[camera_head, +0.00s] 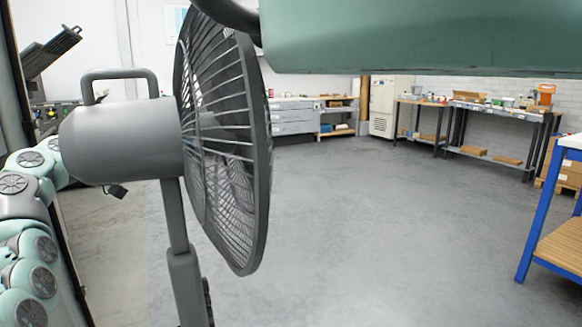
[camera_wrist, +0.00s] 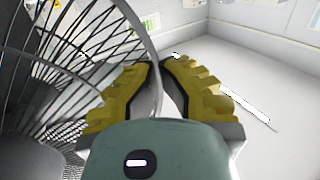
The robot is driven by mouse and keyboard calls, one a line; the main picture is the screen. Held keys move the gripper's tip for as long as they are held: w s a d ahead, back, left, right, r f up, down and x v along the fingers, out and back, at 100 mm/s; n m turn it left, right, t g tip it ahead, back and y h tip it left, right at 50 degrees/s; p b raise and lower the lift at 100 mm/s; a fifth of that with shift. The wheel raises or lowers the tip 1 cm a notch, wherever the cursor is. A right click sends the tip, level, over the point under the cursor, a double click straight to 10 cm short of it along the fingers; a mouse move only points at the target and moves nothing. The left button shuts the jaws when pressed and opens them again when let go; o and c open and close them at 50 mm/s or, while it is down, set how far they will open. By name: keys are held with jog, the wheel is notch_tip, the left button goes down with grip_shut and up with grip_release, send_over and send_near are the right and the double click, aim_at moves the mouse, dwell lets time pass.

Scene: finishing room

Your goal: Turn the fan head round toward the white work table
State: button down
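The fan head has a grey motor housing (camera_head: 125,140) with a loop handle on top and a dark wire guard (camera_head: 225,140). It stands on a grey pole (camera_head: 185,270) close in front of me, its guard facing right and somewhat away. In the wrist view the guard (camera_wrist: 75,45) fills the left side. My gripper (camera_wrist: 161,66) has yellow ridged fingers close together at the tips, with the guard's outer rim running between them; it looks shut on that rim. The white work table (camera_head: 572,141), with blue legs, shows partly at the right edge of the head view.
My green arm link crosses the top of the head view. Benches (camera_head: 500,108) and drawers (camera_head: 291,118) line the back wall, with a white cabinet (camera_head: 392,105) between. Grey floor (camera_head: 380,220) is clear between the fan and the work table.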

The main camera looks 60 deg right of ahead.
jog(key=shift+s+d, duration=0.2)
jog(key=shift+s, duration=0.2)
jog(key=w+a, duration=0.1)
jog(key=a, duration=1.1)
jog(key=shift+a, duration=0.25)
jog(key=shift+a+r, duration=0.1)
